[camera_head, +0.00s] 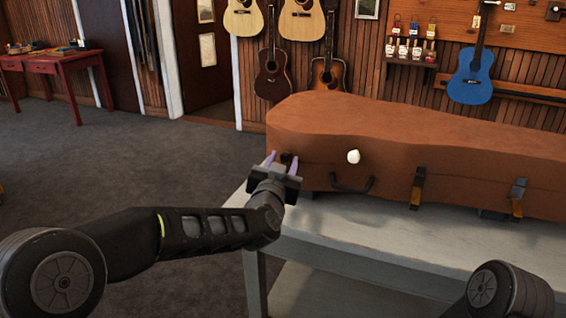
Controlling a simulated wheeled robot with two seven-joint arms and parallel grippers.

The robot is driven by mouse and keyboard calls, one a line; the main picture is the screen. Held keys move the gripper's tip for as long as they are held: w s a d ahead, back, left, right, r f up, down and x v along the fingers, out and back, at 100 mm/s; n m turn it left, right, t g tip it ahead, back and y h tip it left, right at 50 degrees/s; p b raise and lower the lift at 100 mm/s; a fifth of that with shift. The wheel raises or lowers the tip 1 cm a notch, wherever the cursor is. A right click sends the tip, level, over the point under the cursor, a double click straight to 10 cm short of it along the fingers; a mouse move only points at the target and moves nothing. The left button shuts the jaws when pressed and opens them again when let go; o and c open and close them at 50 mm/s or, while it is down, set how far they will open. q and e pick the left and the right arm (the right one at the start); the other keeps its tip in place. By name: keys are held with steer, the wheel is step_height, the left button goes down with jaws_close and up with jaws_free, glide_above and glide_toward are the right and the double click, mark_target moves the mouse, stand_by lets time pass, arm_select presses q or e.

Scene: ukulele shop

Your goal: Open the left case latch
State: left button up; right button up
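A brown instrument case (400,138) lies closed on a grey table (345,222). My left gripper (281,161) is at the case's left end, its two pale purple fingers spread apart. A small dark latch (287,158) shows between the fingers, on the case's front side; I cannot tell whether they touch it. Two more latches with brassy parts, a middle one (417,188) and a right one (517,199), sit further right along the front. A dark handle (352,186) is on the front too. My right gripper is out of view; only part of that arm shows at the bottom right.
A white rounded object (353,156) shows against the case front above the handle. The table's front strip is bare. A red table (58,62) stands far left. Guitars, including a blue one (471,77), hang on the back wall. The carpet at left is clear.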

arm_select(q)
steer(key=shift+c, duration=0.2)
jaws_close()
stand_by(0.3)
